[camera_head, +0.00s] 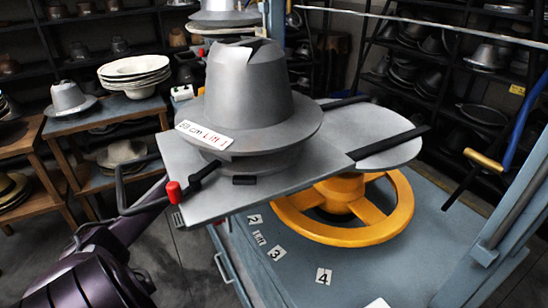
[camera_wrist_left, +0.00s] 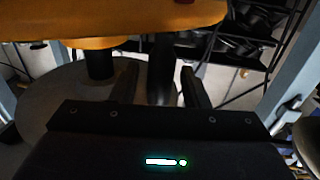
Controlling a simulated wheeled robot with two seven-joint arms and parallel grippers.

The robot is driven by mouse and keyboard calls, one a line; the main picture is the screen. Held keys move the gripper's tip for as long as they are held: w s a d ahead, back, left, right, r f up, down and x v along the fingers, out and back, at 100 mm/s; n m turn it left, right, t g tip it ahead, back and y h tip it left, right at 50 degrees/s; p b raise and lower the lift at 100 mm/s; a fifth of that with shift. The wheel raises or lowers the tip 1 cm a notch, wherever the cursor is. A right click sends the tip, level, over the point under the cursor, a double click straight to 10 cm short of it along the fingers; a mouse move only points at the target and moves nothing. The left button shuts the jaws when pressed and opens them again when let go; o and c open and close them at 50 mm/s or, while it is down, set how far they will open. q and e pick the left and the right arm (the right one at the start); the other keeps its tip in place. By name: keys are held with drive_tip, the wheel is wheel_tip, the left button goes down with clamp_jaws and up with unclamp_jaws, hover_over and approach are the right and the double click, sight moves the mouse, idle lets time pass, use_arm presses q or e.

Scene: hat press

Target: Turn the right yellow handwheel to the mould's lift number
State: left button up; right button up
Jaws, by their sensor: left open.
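The grey hat-shaped mould (camera_head: 248,90) sits on a metal plate (camera_head: 330,150). Its label (camera_head: 204,136) seems to read "58 cm LIFT 1". The yellow handwheel (camera_head: 335,234) lies flat below the plate, which hides its rear left part. Number tags 2 (camera_head: 256,219), 3 (camera_head: 277,253) and 4 (camera_head: 324,276) lie on the blue deck in front of it. My left arm comes in at lower left; its fingertips are hidden there. In the left wrist view my left gripper (camera_wrist_left: 158,85) is open, below a yellow surface (camera_wrist_left: 120,28), likely the wheel. Contact cannot be told. My right gripper is out of view.
A blue-grey frame post (camera_head: 510,215) stands at the right. Shelves and wooden tables with hats (camera_head: 68,98) stand behind. The front of the deck (camera_head: 380,275) is mostly clear.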

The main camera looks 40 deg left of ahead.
use_arm(q)
drive_tip(key=shift+s, duration=0.1)
drive_tip(key=v, duration=0.7)
drive_tip(key=shift+s+a, duration=0.25)
idle(0.5)
